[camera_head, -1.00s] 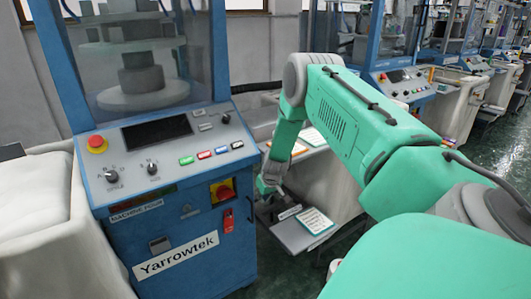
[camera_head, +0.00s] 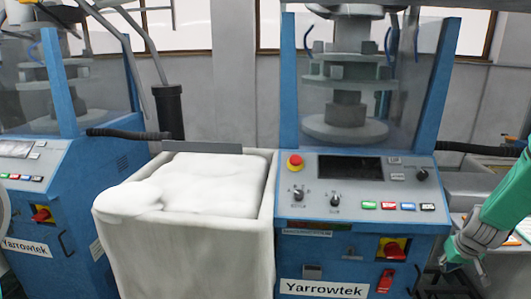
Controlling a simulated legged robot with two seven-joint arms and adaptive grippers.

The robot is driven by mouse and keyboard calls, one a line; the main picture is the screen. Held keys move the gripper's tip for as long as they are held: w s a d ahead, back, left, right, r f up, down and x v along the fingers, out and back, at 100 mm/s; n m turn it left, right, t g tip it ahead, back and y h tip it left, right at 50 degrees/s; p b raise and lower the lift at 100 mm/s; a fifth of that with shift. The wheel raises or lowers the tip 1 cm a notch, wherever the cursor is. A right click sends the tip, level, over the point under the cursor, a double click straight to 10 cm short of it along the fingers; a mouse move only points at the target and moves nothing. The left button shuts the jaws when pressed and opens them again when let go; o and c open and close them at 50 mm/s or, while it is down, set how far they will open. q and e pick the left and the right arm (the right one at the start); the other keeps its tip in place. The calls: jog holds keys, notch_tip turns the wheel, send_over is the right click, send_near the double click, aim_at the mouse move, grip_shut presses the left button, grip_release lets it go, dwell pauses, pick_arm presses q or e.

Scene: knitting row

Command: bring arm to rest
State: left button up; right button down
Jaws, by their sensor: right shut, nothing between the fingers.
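My right arm (camera_head: 508,200), green with a grey wrist, comes in at the right edge. My right gripper (camera_head: 450,260) hangs low beside the right side of the blue Yarrowtek machine. Its fingers are small and partly hard to make out, but it is shut and holds nothing. I cannot tell whether it touches the machine's side. My left gripper is not in view.
The Yarrowtek machine (camera_head: 345,252) has a panel with a red stop button (camera_head: 295,162) and a red-yellow switch (camera_head: 393,249). A bin of white material (camera_head: 262,245) stands left of it. Another blue machine (camera_head: 82,215) is at the far left.

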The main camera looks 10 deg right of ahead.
jog(key=s+a+f+n+g+b, duration=0.1)
jog(key=s+a+f, duration=0.35)
jog(key=a, duration=0.55)
jog(key=s+a+f+n+g+b, duration=0.15)
jog(key=s+a+f, duration=0.3)
jog(key=a, duration=0.45)
jog(key=s+a+f+n+y, duration=0.2)
jog(key=s+a+f+n, duration=0.1)
jog(key=s+a, duration=1.3)
jog(key=shift+s+a+f+g, duration=0.15)
jog(key=shift+s+f+g, duration=0.2)
jog(key=shift+s, duration=0.55)
jog(key=shift+w, duration=0.1)
